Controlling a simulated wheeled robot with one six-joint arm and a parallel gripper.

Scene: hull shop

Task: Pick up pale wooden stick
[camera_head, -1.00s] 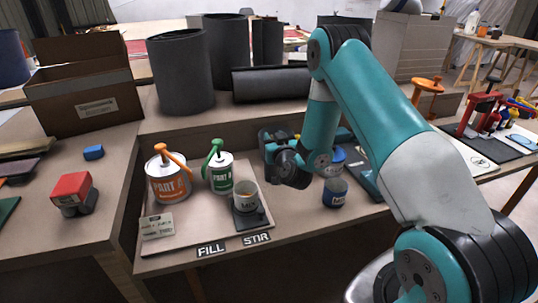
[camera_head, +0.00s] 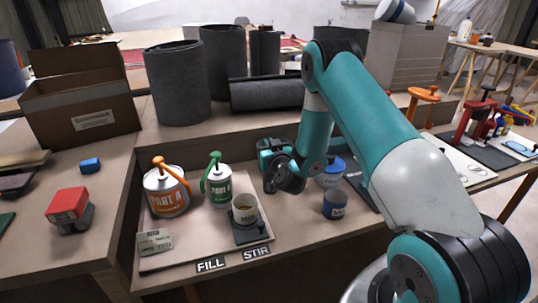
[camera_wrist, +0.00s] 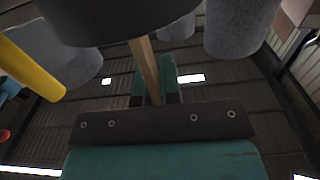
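The pale wooden stick (camera_wrist: 142,62) shows in the wrist view as a tan strip. It runs from the dark rounded shape at the top down between the two teal fingers of my gripper (camera_wrist: 154,80). The fingers are close together with the stick filling the narrow gap, so my gripper looks shut on it. The stick's far end is hidden. In the head view my gripper (camera_head: 268,158) is low over the back of the bench, behind the grey cup (camera_head: 245,208). I cannot make out the stick there.
The orange PART A can (camera_head: 166,194) and green PART B can (camera_head: 217,190) stand left of my gripper. A blue-labelled cup (camera_head: 334,206) stands to its right. Dark grey rolls (camera_head: 268,93) are behind. A red-topped block (camera_head: 68,205) sits on the left bench.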

